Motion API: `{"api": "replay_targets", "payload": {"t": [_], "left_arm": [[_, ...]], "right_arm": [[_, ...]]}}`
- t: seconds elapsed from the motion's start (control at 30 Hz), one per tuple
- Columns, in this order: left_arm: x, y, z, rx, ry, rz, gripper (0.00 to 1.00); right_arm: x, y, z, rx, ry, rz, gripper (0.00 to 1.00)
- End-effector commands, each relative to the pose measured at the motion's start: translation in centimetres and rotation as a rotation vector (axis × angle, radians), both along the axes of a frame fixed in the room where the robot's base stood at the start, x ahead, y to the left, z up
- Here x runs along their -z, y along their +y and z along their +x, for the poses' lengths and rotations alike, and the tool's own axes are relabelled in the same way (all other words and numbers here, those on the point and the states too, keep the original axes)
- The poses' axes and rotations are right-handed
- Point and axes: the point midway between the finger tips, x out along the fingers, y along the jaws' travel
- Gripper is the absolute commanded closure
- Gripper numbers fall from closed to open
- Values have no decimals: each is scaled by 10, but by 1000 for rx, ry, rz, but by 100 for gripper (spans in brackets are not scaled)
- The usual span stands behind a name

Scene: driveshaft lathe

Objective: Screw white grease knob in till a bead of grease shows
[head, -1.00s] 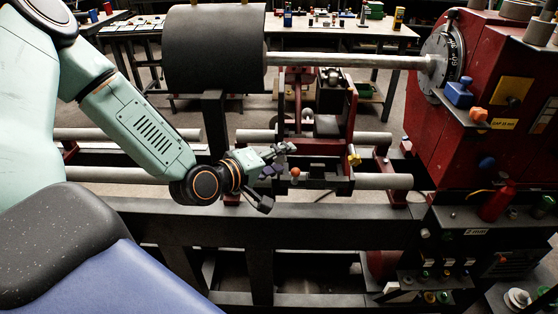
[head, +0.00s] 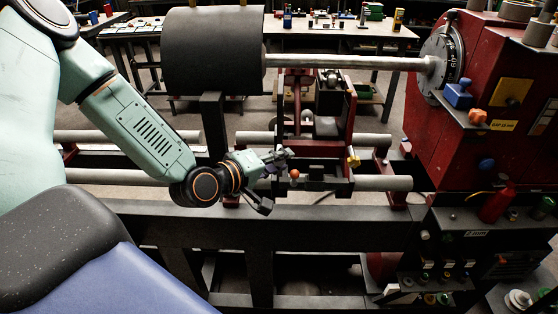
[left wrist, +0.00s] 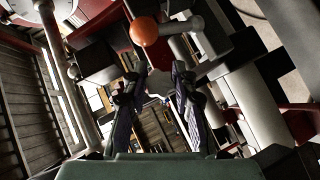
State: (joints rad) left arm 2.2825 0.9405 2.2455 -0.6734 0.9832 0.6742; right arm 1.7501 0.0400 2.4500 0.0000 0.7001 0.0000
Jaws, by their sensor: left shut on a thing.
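My left gripper (head: 278,164) is at the front left side of the lathe carriage, just left of a small orange ball knob (head: 294,173). In the left wrist view, its two dark ribbed fingers (left wrist: 157,85) stand a little apart. A small pale piece (left wrist: 156,97) shows between them and looks like the white grease knob. The fingers hide most of it, and its seat is too dark to make out. The orange ball knob also shows just beyond the fingertips in the left wrist view (left wrist: 145,31). I can make out no bead of grease. My right gripper is not in view.
The red and black carriage (head: 347,120) sits on grey round rails (head: 385,183). A big dark cylinder (head: 212,50) and a shaft (head: 345,62) lie above. The red headstock (head: 425,120) is at right, and a dark beam (head: 330,228) runs in front.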

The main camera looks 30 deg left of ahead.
Motion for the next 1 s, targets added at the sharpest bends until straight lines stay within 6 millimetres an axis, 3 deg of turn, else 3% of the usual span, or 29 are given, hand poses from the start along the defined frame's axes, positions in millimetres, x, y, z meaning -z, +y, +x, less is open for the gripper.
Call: {"api": "replay_targets", "payload": {"t": [0.57, 1.0], "left_arm": [[-1, -1, -1, 4, 33, 46, 100], [-3, -3, -1, 10, 196, 315, 100]], "right_arm": [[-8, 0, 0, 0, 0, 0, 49], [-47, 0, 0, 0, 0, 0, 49]]}}
